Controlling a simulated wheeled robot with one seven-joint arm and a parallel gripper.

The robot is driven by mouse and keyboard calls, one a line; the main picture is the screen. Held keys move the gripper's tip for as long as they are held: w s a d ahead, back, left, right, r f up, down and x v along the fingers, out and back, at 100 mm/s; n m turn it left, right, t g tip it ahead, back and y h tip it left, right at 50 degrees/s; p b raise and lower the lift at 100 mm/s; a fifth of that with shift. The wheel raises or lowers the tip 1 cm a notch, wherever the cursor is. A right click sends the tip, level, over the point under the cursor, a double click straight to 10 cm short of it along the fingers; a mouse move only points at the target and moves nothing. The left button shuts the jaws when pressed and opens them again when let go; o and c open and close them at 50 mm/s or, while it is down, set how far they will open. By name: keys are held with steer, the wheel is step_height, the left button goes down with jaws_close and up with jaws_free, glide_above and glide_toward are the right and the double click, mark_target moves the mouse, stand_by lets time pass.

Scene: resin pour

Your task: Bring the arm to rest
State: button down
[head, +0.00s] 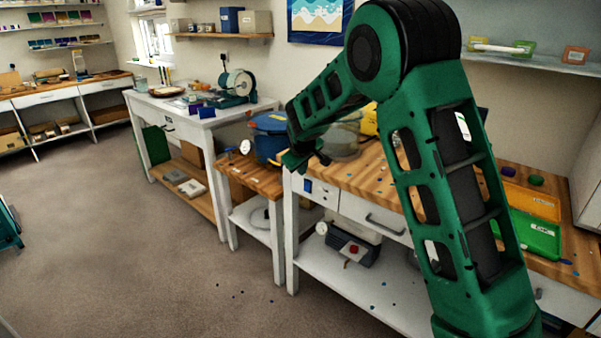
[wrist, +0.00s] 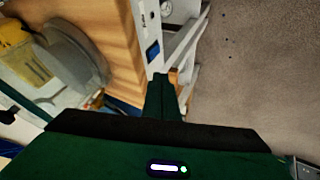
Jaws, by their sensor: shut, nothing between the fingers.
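My green arm spans the right half of the head view, bent at a high elbow, its forearm sloping down to the left. My gripper (head: 296,162) is at the front left corner of the wooden-topped bench (head: 367,178), near the bench edge. In the wrist view the two dark green fingers (wrist: 166,98) are together, with nothing seen between them. The bench top (wrist: 122,35) shows beyond them at the left, and grey floor (wrist: 255,60) at the right.
A blue pot (head: 268,137) stands on the lower side table (head: 262,183), left of my gripper. Orange (head: 531,202) and green (head: 535,237) trays lie at the bench's right. Floor at left (head: 120,240) is open.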

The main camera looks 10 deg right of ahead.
steer(key=s+d+r+m+g, duration=0.2)
steer(key=s+d+r+m, duration=0.1)
steer(key=s+d, duration=0.7)
steer(key=s+d+r+m+g, duration=0.25)
steer(key=s+d, duration=0.45)
steer(key=s, duration=0.6)
steer(key=s+d+m+g+y, duration=0.1)
steer(key=s+m, duration=0.5)
steer(key=s, duration=2.7)
steer(key=shift+s+d+f+g+y, duration=0.3)
steer(key=shift+g+y, duration=0.2)
steer(key=shift+g, duration=0.45)
steer(key=shift+w+m, duration=0.1)
steer(key=shift+m, duration=0.15)
steer(key=shift+w+f, duration=0.25)
steer(key=shift+w, duration=0.35)
